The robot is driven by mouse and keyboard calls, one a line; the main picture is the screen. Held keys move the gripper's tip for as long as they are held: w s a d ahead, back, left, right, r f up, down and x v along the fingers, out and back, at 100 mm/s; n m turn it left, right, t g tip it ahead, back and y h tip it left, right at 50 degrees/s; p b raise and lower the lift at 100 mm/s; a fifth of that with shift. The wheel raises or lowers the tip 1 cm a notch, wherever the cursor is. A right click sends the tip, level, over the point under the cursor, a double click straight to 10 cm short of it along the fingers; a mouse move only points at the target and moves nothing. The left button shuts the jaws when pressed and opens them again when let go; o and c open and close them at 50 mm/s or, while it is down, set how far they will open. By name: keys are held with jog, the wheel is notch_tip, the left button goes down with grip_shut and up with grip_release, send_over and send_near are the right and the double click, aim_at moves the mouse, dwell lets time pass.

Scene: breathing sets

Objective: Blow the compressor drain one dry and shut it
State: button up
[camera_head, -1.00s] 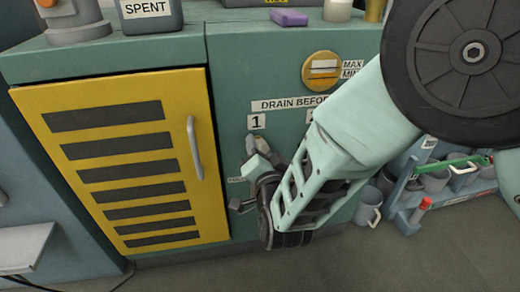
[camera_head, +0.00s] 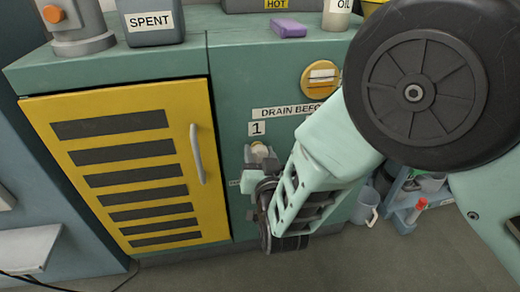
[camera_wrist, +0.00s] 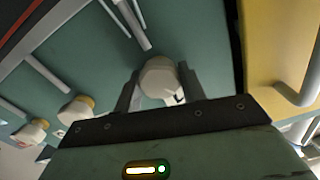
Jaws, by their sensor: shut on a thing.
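The compressor drain one (camera_head: 259,150) is a grey fitting with a pale tan top, under the label "1" on the green cabinet front. My gripper (camera_head: 256,172) is at this drain and hides most of it in the head view. In the wrist view, a pale rounded knob (camera_wrist: 159,78) of the drain sits between the two fingers of my gripper (camera_wrist: 160,90), which are shut on it. A small dark opening or gap shows at the knob's lower right. I cannot tell whether the drain is open, and no water is visible.
Two more pale knobs (camera_wrist: 76,109) stand to the left in the wrist view. A yellow louvred door (camera_head: 130,170) with a grey handle (camera_head: 198,153) is left of the drain. A purple block (camera_head: 289,30) lies on the cabinet top. A blue rack (camera_head: 408,205) stands right, behind my arm.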

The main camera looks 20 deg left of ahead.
jog(key=n+p, duration=0.2)
jog(key=n, duration=0.1)
jog(key=shift+r+n, duration=0.1)
jog(key=shift+n, duration=0.3)
jog(key=n+p, duration=0.2)
jog(key=n, duration=0.1)
jog(key=shift+s+n, duration=0.1)
jog(key=shift+n, duration=0.2)
jog(key=n+p, duration=0.3)
jog(key=n, duration=0.3)
jog(key=n+p, duration=0.2)
jog(key=n, duration=0.3)
jog(key=shift+n, duration=0.4)
jog(key=shift+f+n+p, duration=0.15)
jog(key=shift+n+p, duration=0.2)
jog(key=shift+n, duration=0.7)
jog(key=shift+f+n+p, duration=0.1)
jog(key=shift+n+p, duration=0.2)
jog(key=shift+n, duration=0.75)
jog(key=o, duration=1)
jog(key=shift+c, duration=0.2)
